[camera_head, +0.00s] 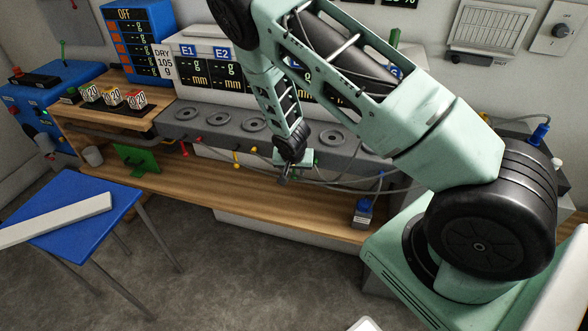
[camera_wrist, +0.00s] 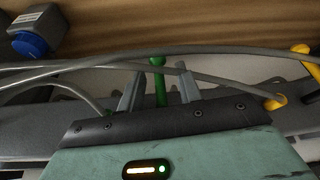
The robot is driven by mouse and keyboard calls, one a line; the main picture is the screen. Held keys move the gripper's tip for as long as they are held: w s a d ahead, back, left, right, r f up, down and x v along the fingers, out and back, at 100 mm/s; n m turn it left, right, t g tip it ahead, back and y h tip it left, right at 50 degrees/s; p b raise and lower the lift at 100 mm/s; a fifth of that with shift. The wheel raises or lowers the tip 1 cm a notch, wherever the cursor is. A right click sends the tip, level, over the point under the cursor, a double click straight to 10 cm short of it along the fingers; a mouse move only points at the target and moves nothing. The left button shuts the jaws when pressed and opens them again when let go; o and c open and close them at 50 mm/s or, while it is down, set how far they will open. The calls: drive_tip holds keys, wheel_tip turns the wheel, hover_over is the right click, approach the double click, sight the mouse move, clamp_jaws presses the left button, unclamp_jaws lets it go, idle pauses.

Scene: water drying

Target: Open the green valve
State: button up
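The green valve (camera_wrist: 157,82) shows in the wrist view as an upright green handle with a rounded top, seen between my two fingers. My gripper (camera_wrist: 159,88) is open, with a visible gap on both sides of the handle, so neither finger clearly touches it. In the head view my gripper (camera_head: 287,175) is low at the front of the grey row of stations, and the green valve cannot be made out clearly there. The valve's lower part is hidden behind my gripper body in the wrist view.
Grey hoses (camera_wrist: 215,55) cross close by my fingers. A yellow valve (camera_wrist: 276,101) is to the right in the wrist view; yellow (camera_head: 236,158) and red (camera_head: 184,150) valves line the grey unit (camera_head: 205,132). A blue-topped block (camera_head: 363,210) sits on the wooden bench (camera_head: 300,213).

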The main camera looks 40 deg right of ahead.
clamp_jaws()
drive_tip(key=shift+s+f, duration=0.1)
drive_tip(key=shift+s, duration=0.05)
